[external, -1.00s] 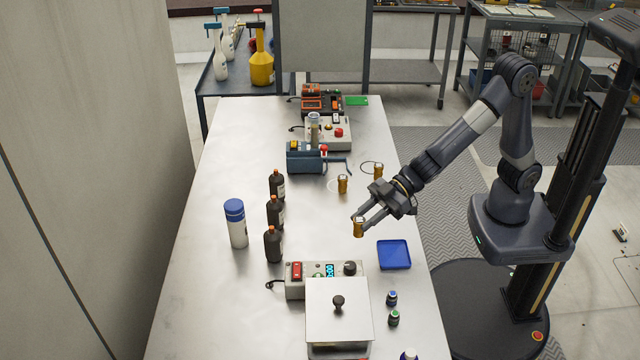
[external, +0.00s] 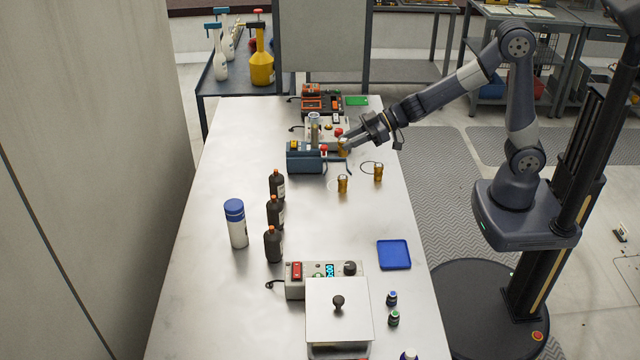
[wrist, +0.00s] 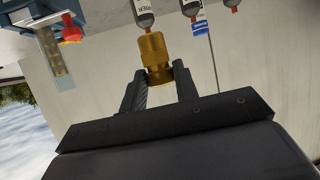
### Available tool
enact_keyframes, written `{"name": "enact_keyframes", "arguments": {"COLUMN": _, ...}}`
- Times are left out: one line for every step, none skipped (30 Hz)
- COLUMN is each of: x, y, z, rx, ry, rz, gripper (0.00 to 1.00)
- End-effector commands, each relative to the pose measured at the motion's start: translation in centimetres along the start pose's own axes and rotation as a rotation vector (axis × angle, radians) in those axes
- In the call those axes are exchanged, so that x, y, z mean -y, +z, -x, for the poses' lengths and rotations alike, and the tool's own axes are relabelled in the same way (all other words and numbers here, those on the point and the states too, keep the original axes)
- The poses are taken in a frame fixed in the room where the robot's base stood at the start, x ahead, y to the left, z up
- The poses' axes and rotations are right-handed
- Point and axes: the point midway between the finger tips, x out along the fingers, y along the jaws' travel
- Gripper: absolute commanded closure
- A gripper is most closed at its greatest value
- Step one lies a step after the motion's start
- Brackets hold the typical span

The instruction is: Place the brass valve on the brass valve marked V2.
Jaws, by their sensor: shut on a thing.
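My gripper (external: 348,142) is shut on a brass valve (external: 343,148) and holds it near the right end of the blue-grey device. In the wrist view the held brass valve (wrist: 154,52) sits between the two dark fingers of my gripper (wrist: 158,76). Two more brass valves stand upright on the metal table, nearer the camera than my gripper. One brass valve (external: 342,184) has a pale ring around its base. The other brass valve (external: 378,172) stands to its right, with a thin dark loop beside it. No V2 marking is readable on either.
The blue-grey device (external: 306,160) with a red knob stands just left of my gripper. Several dark bottles (external: 275,213) and a white, blue-capped bottle (external: 237,226) stand at left. A blue tray (external: 394,254) lies at right. The table centre is bare.

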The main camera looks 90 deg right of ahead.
Motion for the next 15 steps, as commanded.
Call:
{"name": "enact_keyframes", "arguments": {"x": -1.0, "y": -0.2, "z": 0.5, "rx": 0.000, "ry": 0.013, "rz": -0.006, "gripper": 0.97}}
{"name": "enact_keyframes", "arguments": {"x": -1.3, "y": -0.2, "z": 0.7, "rx": 0.001, "ry": 0.018, "rz": -0.008, "gripper": 0.97}}
{"name": "enact_keyframes", "arguments": {"x": -1.8, "y": -0.1, "z": 0.9, "rx": 0.002, "ry": 0.023, "rz": -0.011, "gripper": 0.97}}
{"name": "enact_keyframes", "arguments": {"x": -2.0, "y": 0.0, "z": 0.9, "rx": 0.003, "ry": 0.025, "rz": -0.013, "gripper": 0.97}}
{"name": "enact_keyframes", "arguments": {"x": -2.1, "y": 0.3, "z": 0.9, "rx": 0.003, "ry": 0.026, "rz": -0.014, "gripper": 0.97}}
{"name": "enact_keyframes", "arguments": {"x": -2.2, "y": 0.9, "z": 0.7, "rx": 0.004, "ry": 0.027, "rz": -0.015, "gripper": 0.97}}
{"name": "enact_keyframes", "arguments": {"x": -2.3, "y": 1.5, "z": 0.5, "rx": 0.005, "ry": 0.027, "rz": -0.016, "gripper": 0.97}}
{"name": "enact_keyframes", "arguments": {"x": -2.3, "y": 2.1, "z": 0.2, "rx": 0.006, "ry": 0.028, "rz": -0.018, "gripper": 0.97}}
{"name": "enact_keyframes", "arguments": {"x": -2.3, "y": 3.0, "z": -0.1, "rx": 0.006, "ry": 0.029, "rz": -0.018, "gripper": 0.97}}
{"name": "enact_keyframes", "arguments": {"x": -2.3, "y": 3.5, "z": -0.3, "rx": 0.007, "ry": 0.028, "rz": -0.017, "gripper": 0.97}}
{"name": "enact_keyframes", "arguments": {"x": -2.3, "y": 4.0, "z": -0.5, "rx": 0.007, "ry": 0.027, "rz": -0.018, "gripper": 0.97}}
{"name": "enact_keyframes", "arguments": {"x": -2.3, "y": 4.6, "z": -0.8, "rx": 0.006, "ry": 0.027, "rz": -0.017, "gripper": 0.97}}
{"name": "enact_keyframes", "arguments": {"x": -2.3, "y": 5.0, "z": -0.9, "rx": 0.005, "ry": 0.028, "rz": -0.017, "gripper": 0.97}}
{"name": "enact_keyframes", "arguments": {"x": -2.3, "y": 5.3, "z": -1.1, "rx": 0.005, "ry": 0.028, "rz": -0.016, "gripper": 0.97}}
{"name": "enact_keyframes", "arguments": {"x": -2.3, "y": 5.6, "z": -1.2, "rx": 0.005, "ry": 0.028, "rz": -0.016, "gripper": 0.97}}
